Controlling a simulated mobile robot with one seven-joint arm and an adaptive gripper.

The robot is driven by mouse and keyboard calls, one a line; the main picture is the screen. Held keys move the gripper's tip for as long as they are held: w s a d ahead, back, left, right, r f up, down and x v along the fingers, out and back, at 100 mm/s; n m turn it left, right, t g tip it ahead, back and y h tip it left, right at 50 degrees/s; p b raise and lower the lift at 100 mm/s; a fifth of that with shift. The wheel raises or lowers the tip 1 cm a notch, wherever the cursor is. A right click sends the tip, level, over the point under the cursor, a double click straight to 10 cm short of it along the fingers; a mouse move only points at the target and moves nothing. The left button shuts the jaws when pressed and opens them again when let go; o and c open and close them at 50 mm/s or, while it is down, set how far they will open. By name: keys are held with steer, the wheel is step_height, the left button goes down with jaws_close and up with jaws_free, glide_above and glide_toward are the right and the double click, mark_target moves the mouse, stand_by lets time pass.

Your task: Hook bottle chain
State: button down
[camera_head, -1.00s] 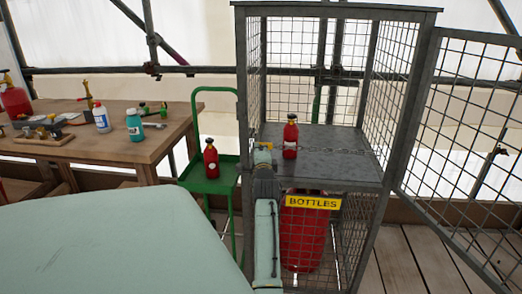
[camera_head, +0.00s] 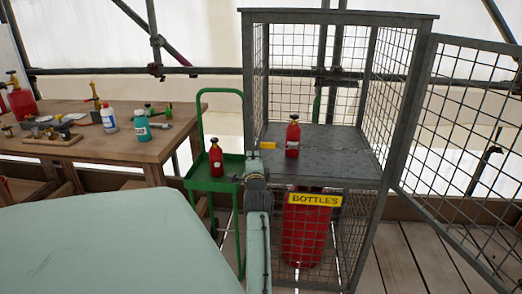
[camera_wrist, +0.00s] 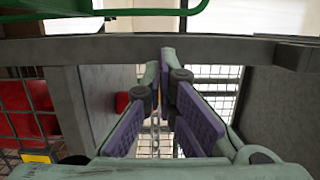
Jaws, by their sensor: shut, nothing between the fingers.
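The mesh bottle cage (camera_head: 345,14) stands with its door (camera_head: 468,130) swung open to the right. A red bottle (camera_head: 292,140) stands upright on its grey shelf (camera_head: 340,172). A thin chain (camera_head: 335,150) runs across the shelf behind the bottle to the right side. A small yellow piece (camera_head: 268,146) is left of the bottle; whether it joins the chain is unclear. My gripper (camera_wrist: 166,62) is shut and empty beside the cage's front-left edge. In the wrist view, part of a chain (camera_wrist: 155,135) shows beyond the fingers, not held. My arm hides part of the cage's left side.
A green trolley (camera_head: 205,183) with another red bottle (camera_head: 215,158) stands close left of my arm. A wooden workbench (camera_head: 110,148) with bottles and tools is further left. Below the shelf are a yellow BOTTLES sign (camera_head: 314,200) and a large red cylinder (camera_head: 303,240).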

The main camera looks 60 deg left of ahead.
steer(key=shift+s+d+f, duration=0.1)
steer(key=shift+s+d, duration=0.15)
steer(key=shift+s, duration=1.15)
steer(key=shift+s+d+f, duration=0.1)
steer(key=shift+s+d, duration=0.1)
steer(key=shift+s, duration=1.15)
